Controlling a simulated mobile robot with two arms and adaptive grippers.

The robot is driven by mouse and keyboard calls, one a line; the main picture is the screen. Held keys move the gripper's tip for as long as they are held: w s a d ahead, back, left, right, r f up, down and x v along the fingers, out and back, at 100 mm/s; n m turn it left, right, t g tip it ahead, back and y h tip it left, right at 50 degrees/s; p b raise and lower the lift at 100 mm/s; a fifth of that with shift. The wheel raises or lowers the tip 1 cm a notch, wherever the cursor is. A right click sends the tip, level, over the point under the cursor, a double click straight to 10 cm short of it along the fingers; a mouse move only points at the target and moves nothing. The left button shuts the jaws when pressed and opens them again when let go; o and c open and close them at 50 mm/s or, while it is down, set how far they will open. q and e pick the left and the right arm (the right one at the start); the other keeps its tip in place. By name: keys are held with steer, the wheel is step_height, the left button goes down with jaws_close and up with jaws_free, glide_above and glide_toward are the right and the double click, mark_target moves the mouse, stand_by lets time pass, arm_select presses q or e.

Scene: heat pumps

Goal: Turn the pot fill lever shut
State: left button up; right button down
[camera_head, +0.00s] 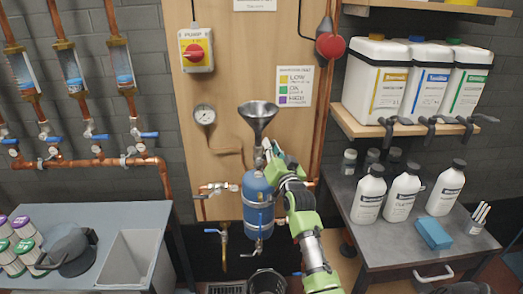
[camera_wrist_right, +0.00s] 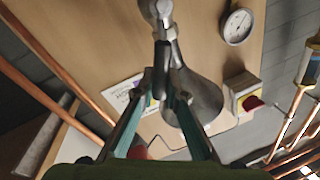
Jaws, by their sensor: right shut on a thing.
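The blue dosing pot (camera_head: 257,205) is fixed to the wooden board, with a metal funnel (camera_head: 258,115) above it. My right gripper (camera_head: 268,150) is at the fill valve between funnel and pot and partly hides it. In the right wrist view the metal valve (camera_wrist_right: 157,14) is at the top, beside the funnel (camera_wrist_right: 200,95). The dark pot fill lever (camera_wrist_right: 161,68) extends from the valve to between the fingertips of my right gripper (camera_wrist_right: 163,88), which is shut on it. My left gripper is not in view.
A gauge (camera_head: 204,114) and a pump switch (camera_head: 196,50) are on the board. A copper pipe runs along the board's right side. White jugs (camera_head: 376,75) stand on a shelf at right, above a table (camera_head: 375,245) with white bottles. A grey sink bench (camera_head: 70,220) is at left.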

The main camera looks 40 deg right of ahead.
steer(key=s+d+f+m+h+b, duration=0.2)
steer(key=f+m+b, duration=0.4)
steer(key=m, duration=0.9)
steer(key=shift+s+d+f+h, duration=0.25)
steer(key=shift+d+f+h, duration=0.55)
steer(key=shift+d+f, duration=0.2)
steer(key=c, duration=2)
jaws_free()
steer(key=shift+c, duration=0.2)
steer(key=v, duration=1.2)
steer(key=shift+r, duration=0.25)
